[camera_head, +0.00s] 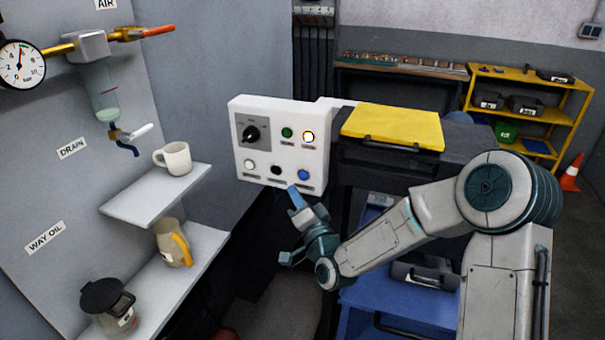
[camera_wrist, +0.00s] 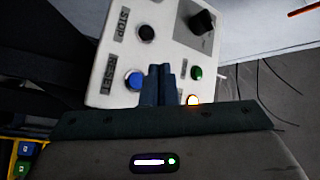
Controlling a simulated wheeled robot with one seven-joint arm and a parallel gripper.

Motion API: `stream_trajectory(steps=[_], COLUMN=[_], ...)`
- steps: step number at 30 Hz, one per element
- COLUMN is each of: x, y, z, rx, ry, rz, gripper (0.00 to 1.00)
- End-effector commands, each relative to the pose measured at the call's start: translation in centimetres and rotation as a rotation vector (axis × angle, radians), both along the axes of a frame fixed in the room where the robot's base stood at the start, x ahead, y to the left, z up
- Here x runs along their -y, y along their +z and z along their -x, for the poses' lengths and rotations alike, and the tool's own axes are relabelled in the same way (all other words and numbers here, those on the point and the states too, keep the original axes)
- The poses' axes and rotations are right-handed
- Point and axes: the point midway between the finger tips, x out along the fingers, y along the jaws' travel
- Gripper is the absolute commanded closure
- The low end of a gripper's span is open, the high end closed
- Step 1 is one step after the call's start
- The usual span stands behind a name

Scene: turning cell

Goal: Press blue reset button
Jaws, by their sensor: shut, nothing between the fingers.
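The white control box (camera_head: 240,150) has a blue button (camera_head: 303,175) at its lower right. In the wrist view the blue button (camera_wrist: 134,79) shows beside the word RESET. My gripper (camera_head: 295,194) is shut and empty, with its blue fingertips just below and left of the blue button in the head view. In the wrist view my gripper's fingers (camera_wrist: 160,72) appear just right of the blue button, which stays visible. The fingertips overlap the panel in that view, and I cannot tell the gap to its face.
A black STOP button (camera_head: 276,170) sits left of the blue one, with a white button (camera_head: 249,164) beyond.

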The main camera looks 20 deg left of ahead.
Motion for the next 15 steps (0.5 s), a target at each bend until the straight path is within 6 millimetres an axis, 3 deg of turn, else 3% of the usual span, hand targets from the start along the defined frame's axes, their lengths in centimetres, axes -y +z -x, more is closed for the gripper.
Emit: stream_trajectory(steps=[6, 15], x=[0.3, 0.4], y=[-0.2, -0.1], z=[-2.8, -4.2], rx=[0.001, 0.001], ry=[-0.002, -0.001], rz=[0.001, 0.002], gripper=[1.0, 1.0])
